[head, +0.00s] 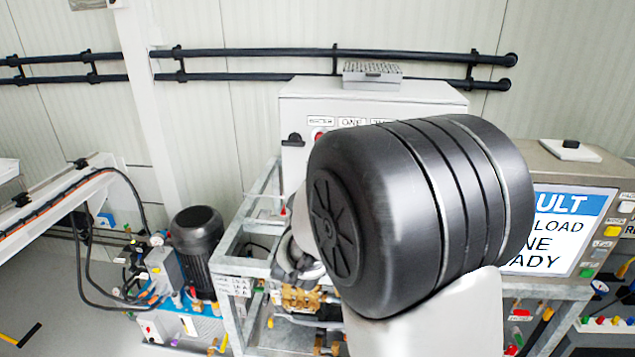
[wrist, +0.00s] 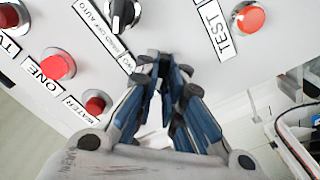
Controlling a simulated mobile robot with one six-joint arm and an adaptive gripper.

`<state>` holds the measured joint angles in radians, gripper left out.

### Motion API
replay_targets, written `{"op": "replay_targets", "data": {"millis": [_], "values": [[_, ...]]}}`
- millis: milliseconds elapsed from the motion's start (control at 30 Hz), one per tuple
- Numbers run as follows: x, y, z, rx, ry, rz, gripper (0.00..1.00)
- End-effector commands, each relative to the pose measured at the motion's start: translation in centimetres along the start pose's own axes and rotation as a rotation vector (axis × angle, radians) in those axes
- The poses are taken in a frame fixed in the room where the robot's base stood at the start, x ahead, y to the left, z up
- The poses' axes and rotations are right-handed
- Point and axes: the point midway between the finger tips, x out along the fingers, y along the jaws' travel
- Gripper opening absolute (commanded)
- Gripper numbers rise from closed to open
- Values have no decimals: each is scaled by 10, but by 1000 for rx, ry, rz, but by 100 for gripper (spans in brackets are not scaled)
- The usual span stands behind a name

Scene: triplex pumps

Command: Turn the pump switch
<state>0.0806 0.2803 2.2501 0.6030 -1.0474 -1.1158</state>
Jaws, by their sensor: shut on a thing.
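In the wrist view my gripper (wrist: 172,78) is at the grey control panel. Its blue-padded fingers are closed together at a spot beside a partly covered label (wrist: 130,66). The pump switch, the thing between the fingertips, is hidden by them, so I cannot see its angle. A black selector knob (wrist: 122,12) with a HAND OFF AUTO label stands apart from the fingers at the top. In the head view a large black joint of my arm covers most of the panel, and I cannot make out my gripper there.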

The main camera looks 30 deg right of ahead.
Motion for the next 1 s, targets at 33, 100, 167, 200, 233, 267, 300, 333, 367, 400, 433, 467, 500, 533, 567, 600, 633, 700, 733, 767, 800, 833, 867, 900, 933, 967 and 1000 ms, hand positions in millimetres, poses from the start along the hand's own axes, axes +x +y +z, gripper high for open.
{"op": "replay_targets", "data": {"millis": [33,100,167,200,233,267,300,333,367,400,433,467,500,533,567,600,633,700,733,767,800,833,867,900,933,967,1000], "values": [[0,0,0,-2,0,-1,0],[0,0,0,-3,0,0,0],[0,0,0,-3,0,-1,0],[0,0,0,-3,0,-1,0],[0,0,0,-3,0,-1,0],[0,0,0,-2,0,-1,0],[0,0,0,-2,0,-1,0],[0,0,0,-2,0,-1,0],[0,0,0,-2,0,-1,10],[0,0,0,-2,0,-1,12],[0,0,0,-2,0,-1,14],[0,0,0,-2,0,0,16],[0,0,0,-2,0,0,19],[0,0,0,-2,0,0,21],[0,0,0,-2,0,0,23],[0,0,0,-1,0,0,26],[0,0,0,-1,0,0,28],[0,0,0,-1,0,0,29],[0,0,0,-1,0,0,29],[0,0,0,-1,0,0,29],[0,0,0,-1,0,0,29],[0,0,0,-1,0,0,29],[0,0,0,-1,0,0,29],[0,0,0,-1,0,0,29],[0,0,0,-1,0,0,29],[-1,0,0,-1,0,0,29],[-2,0,0,-1,0,-1,29]]}}
